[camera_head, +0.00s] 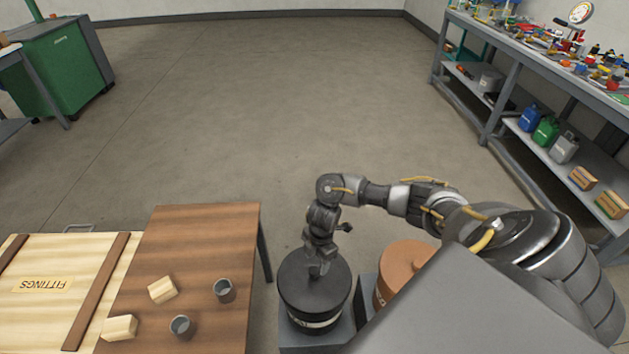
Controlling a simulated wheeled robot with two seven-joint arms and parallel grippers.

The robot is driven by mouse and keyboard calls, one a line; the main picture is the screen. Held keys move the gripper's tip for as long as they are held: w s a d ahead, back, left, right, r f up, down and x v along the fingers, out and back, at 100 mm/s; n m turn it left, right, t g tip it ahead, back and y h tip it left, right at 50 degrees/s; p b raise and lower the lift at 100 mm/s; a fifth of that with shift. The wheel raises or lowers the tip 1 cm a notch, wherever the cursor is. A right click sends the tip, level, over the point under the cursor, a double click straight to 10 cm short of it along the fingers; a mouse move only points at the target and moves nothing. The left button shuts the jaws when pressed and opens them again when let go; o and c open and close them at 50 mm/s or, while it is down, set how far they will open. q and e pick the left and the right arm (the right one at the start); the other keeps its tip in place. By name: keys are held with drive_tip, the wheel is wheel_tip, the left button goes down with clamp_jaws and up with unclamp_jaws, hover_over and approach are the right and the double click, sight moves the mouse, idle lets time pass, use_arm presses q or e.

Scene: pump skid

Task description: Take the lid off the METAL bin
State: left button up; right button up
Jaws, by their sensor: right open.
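A round bin with a dark lid (298,289) stands on a grey base at the bottom centre. A pale label band shows low on its front, but I cannot read it. My right gripper (318,270) points down over the middle of this lid, with its fingers open. I cannot tell whether the fingers touch the lid or its handle, which they hide. A second bin with an orange-brown lid (405,262) stands just to the right, partly hidden by my own body. Its label is mostly covered, so I cannot tell which bin is METAL. My left gripper is out of view.
A brown wooden table (205,240) with two grey cups and wooden blocks stands left of the bins, beside a FITTINGS crate (45,290). A workbench (530,55) with shelves runs along the right. The floor behind the bins is clear.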

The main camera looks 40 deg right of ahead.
sight(315, 270)
drive_tip(key=shift+w+a+f+b, duration=0.1)
drive_tip(key=shift+a+f+b, duration=0.05)
drive_tip(key=shift+f, duration=1.45)
drive_tip(key=shift+a+f+b, duration=0.15)
drive_tip(key=shift+f, duration=1.4)
drive_tip(key=c, duration=1.1)
